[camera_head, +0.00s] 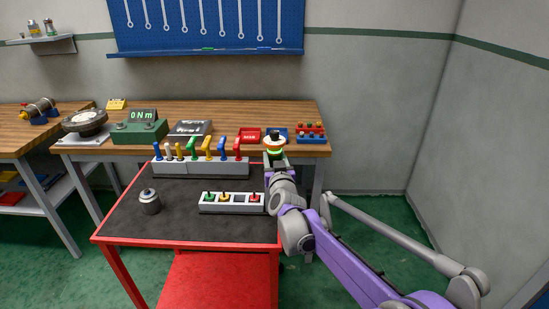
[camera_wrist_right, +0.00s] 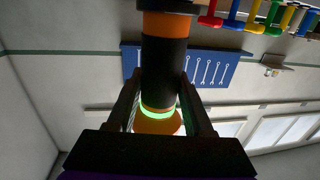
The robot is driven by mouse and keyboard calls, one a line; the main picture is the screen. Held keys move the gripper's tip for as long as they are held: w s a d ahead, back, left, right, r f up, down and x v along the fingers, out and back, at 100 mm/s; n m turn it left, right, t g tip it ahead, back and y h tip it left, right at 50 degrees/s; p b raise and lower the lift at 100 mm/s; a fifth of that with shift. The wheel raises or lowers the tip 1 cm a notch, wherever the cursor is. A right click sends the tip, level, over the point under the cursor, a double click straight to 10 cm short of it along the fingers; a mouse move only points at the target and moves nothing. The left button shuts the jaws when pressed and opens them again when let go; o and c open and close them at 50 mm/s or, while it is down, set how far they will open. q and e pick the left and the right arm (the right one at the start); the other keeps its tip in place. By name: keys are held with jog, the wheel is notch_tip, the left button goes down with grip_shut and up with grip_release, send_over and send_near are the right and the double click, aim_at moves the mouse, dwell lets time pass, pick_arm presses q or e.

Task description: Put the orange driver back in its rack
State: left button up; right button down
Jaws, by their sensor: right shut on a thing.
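The orange driver (camera_wrist_right: 165,24) is a thick cylinder with orange and black bands and a glowing green ring. My right gripper (camera_wrist_right: 158,80) is shut on it, one finger on each side of the black part. In the head view the driver (camera_head: 274,141) is held up above the right back part of the cart, in front of the bench. A low white rack (camera_head: 208,209) stands on the cart, left of and below the gripper. It holds green, yellow and red-topped pieces, with a dark open slot between yellow and red. My left gripper is out of view.
A grey block (camera_head: 205,168) with several coloured-handled keys stands behind the low rack. A metal canister (camera_head: 149,202) is on the cart's left. The wooden bench (camera_head: 225,110) holds a green torque meter (camera_head: 139,131) and red and blue trays. The cart's front left is clear.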

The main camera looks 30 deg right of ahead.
jog(key=shift+f+b, duration=0.35)
jog(key=shift+f, duration=0.1)
dwell(1.1)
jog(key=shift+c, duration=1.1)
grip_release()
jog(key=v, duration=1.1)
